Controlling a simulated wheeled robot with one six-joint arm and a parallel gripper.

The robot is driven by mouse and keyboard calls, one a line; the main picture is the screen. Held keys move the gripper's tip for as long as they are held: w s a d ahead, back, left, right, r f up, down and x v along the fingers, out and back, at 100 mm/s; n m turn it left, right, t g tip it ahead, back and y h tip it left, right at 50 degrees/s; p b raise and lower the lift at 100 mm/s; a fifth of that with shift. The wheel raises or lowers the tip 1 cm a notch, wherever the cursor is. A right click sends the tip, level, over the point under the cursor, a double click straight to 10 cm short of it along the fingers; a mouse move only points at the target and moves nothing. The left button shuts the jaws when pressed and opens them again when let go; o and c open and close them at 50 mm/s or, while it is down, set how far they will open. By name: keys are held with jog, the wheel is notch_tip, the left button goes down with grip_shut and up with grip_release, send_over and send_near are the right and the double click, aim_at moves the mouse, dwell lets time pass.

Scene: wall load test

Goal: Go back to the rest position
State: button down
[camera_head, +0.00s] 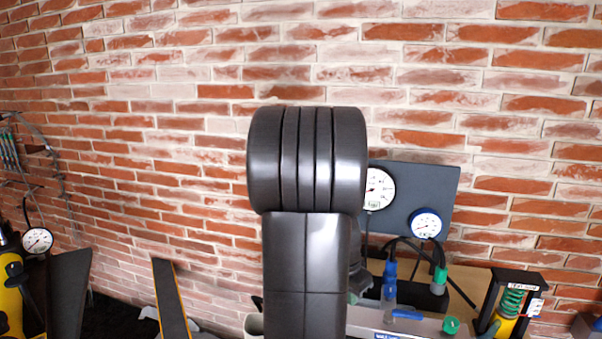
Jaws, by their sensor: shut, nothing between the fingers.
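My own black arm rises upright in the middle of the head view, with a thick ribbed joint at its top. It stands in front of the brick wall and covers part of the bench equipment behind it. My gripper does not show clearly; the arm hides whatever is directly behind it.
A grey panel (429,184) carries a white gauge (379,189) and a blue-rimmed gauge (426,224). Below are blue and green fittings and a green spring in a black frame (514,299). Another gauge (38,240) is at left. The brick wall (170,150) is bare above.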

jog(key=n, duration=0.1)
jog(key=n+p, duration=0.1)
jog(key=p, duration=0.1)
jog(key=shift+w+d+f+n+t, duration=0.15)
jog(key=shift+w+d+n+t, duration=0.15)
jog(key=shift+d+n+t, duration=0.1)
jog(key=n+p, duration=0.2)
jog(key=n+t+p, duration=0.1)
jog(key=shift+w+d+f+y, duration=0.1)
jog(key=shift+w+d+y, duration=0.15)
jog(key=shift+d+y, duration=0.15)
jog(key=shift+w+f+n+p, duration=0.1)
jog(key=shift+w+n+p, duration=0.1)
jog(key=shift+n+p, duration=0.4)
jog(key=shift+f+b, duration=0.2)
jog(key=shift+b, duration=0.3)
